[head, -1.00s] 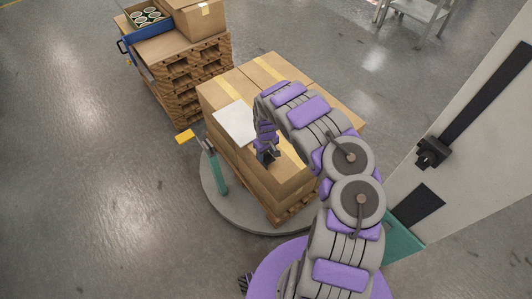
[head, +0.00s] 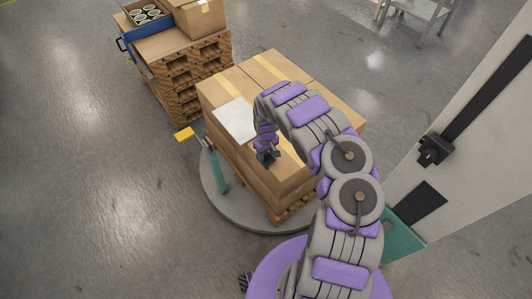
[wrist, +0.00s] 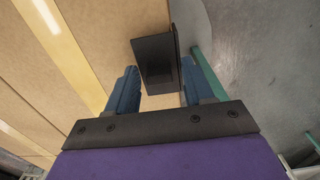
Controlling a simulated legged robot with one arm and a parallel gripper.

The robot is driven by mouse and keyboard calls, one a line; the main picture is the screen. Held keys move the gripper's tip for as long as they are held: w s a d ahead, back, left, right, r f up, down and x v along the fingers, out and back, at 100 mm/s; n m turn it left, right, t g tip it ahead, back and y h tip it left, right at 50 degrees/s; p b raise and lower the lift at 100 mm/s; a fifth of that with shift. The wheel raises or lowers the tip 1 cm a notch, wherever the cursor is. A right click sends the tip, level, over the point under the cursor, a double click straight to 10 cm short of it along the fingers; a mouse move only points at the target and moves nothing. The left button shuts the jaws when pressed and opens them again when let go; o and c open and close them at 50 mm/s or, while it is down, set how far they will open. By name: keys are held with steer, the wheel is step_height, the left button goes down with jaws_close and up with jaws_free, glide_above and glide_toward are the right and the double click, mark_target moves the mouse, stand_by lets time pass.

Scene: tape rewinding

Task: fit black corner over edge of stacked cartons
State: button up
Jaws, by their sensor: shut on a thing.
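The stacked cartons (head: 233,91) stand on a wooden pallet on a round grey turntable (head: 214,192). Yellow tape runs along their tops. In the head view my gripper (head: 268,156) points down at the near top edge of the cartons. In the wrist view the black corner (wrist: 156,62) sits between my two blue fingers (wrist: 158,88), which are shut on it. There it overlaps the edge between the carton top (wrist: 110,35) and the grey floor side. I cannot tell whether it touches the carton.
A white sheet (head: 236,120) lies on the carton top left of my gripper. Another loaded pallet (head: 190,72) is behind left. A tall grey machine (head: 470,140) stands right.

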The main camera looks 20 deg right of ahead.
stand_by(0.3)
steer(key=o, duration=1.4)
steer(key=shift+o, duration=0.2)
step_height(320, 180, up, 8)
steer(key=p, duration=0.7)
steer(key=shift+p, duration=0.4)
step_height(320, 180, up, 17)
steer(key=p, duration=0.2)
steer(key=shift+r, duration=0.15)
